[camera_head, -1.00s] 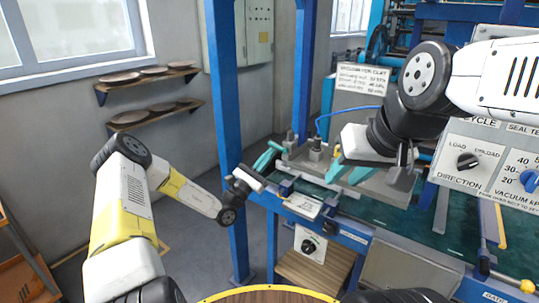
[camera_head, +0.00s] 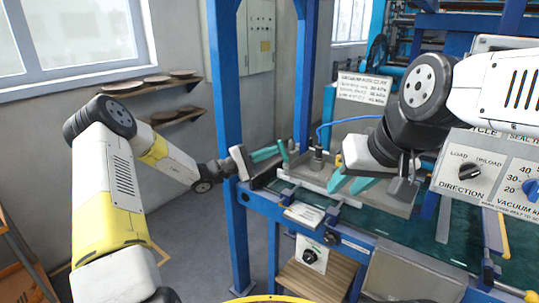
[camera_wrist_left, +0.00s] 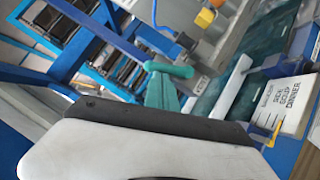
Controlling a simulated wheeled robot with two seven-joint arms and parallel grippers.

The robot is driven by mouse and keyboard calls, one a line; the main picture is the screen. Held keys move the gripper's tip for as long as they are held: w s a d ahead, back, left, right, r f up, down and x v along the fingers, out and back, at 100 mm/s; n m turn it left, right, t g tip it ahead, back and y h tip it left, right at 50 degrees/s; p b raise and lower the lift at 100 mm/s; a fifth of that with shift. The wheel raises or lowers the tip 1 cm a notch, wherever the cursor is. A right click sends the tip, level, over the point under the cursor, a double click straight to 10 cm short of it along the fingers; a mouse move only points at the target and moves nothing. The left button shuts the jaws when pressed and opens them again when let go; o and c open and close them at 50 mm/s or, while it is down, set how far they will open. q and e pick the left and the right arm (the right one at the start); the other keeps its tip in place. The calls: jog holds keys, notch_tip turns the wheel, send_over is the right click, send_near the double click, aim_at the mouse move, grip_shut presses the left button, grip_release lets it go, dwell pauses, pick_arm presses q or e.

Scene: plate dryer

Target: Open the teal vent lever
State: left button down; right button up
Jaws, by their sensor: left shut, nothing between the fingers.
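The teal vent lever (camera_head: 284,151) stands nearly upright at the left end of the grey tray fixture, beside a blue post. In the left wrist view the lever (camera_wrist_left: 180,70) shows as a teal bar lying across the tips of my fingers. My left gripper (camera_head: 277,150) is shut with nothing between its teal fingers. Its tips are right at the lever's left side; I cannot tell whether they touch. It also shows in the left wrist view (camera_wrist_left: 160,82). My right gripper (camera_head: 351,187) is open and empty, pointing down over the tray fixture.
A blue frame post (camera_head: 227,130) stands close behind my left gripper. A white sign (camera_head: 363,88) stands behind the fixture, and a blue hose (camera_head: 345,121) arches nearby. A control panel (camera_head: 475,175) with knobs is at the right. Wall shelves (camera_head: 150,88) hold several plates.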

pick_arm(q)
jog(key=shift+s+d+r+m+g+y, duration=0.15)
jog(key=shift+d+r+m+g+y, duration=0.15)
jog(key=shift+m, duration=0.4)
jog(key=shift+s+d+r+m+g+y, duration=0.15)
jog(key=shift+r+m+y, duration=0.15)
jog(key=shift+m, duration=0.4)
jog(key=shift+s+d+r+m+g+y, duration=0.1)
jog(key=shift+r+m+g+y, duration=0.25)
jog(key=shift+m, duration=0.35)
jog(key=shift+f, duration=0.15)
